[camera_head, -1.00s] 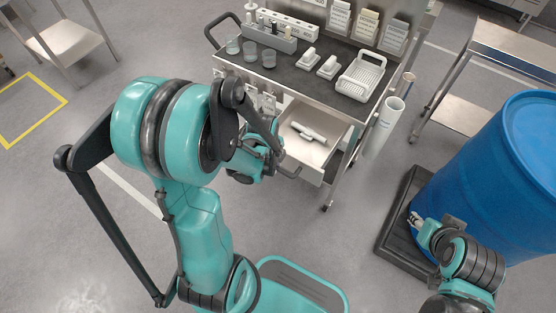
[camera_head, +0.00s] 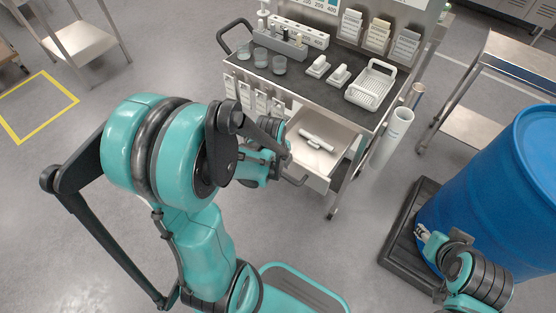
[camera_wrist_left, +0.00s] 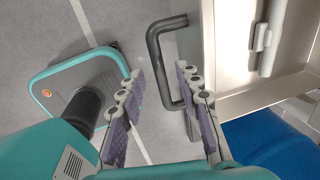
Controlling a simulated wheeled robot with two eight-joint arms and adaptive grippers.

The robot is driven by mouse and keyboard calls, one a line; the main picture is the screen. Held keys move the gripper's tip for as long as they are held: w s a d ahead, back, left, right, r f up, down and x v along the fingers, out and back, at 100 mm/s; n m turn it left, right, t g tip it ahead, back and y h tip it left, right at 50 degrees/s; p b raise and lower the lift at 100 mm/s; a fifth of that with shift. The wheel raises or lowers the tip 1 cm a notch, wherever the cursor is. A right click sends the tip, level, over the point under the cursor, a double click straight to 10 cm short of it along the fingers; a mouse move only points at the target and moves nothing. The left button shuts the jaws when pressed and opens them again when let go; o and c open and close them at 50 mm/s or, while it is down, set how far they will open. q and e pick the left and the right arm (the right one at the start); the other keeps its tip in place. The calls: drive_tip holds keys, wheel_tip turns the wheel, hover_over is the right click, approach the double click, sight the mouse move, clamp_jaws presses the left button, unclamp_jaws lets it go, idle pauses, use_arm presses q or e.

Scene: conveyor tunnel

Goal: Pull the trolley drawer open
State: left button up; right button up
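The trolley drawer (camera_head: 322,158) stands pulled out from the trolley (camera_head: 318,88), with a white object (camera_head: 316,141) lying inside. Its dark handle (camera_head: 296,181) shows at the front, partly behind my left arm. In the left wrist view the handle (camera_wrist_left: 158,62) is a dark U-shaped bar on the drawer front (camera_wrist_left: 194,75). My left gripper (camera_wrist_left: 160,72) is open, its two fingers apart with the handle just beyond and between the tips; I cannot tell whether they touch it. My right gripper (camera_head: 424,234) is beside the blue barrel, too small to read.
The blue barrel (camera_head: 500,190) stands on a black pallet (camera_head: 400,240) at the right. Cups, a rack (camera_head: 372,84) and small white items stand on the trolley top. A white tube (camera_head: 392,137) hangs at its side. Grey floor is clear left of the trolley.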

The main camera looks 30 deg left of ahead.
use_arm(q)
wheel_tip(320, 180, up, 10)
drive_tip(key=s, duration=0.2)
idle(0.7)
drive_tip(key=s+d+r+n+t, duration=0.1)
drive_tip(key=d+n, duration=0.3)
drive_tip(key=n, duration=0.5)
drive_tip(key=s+d+r+n+t, duration=0.2)
drive_tip(key=d+r+n+t, duration=0.1)
drive_tip(key=n, duration=0.6)
drive_tip(key=shift+s+d+r+n+t, duration=0.2)
drive_tip(key=shift+d+r+n+t, duration=0.2)
drive_tip(key=shift+r+t, duration=0.15)
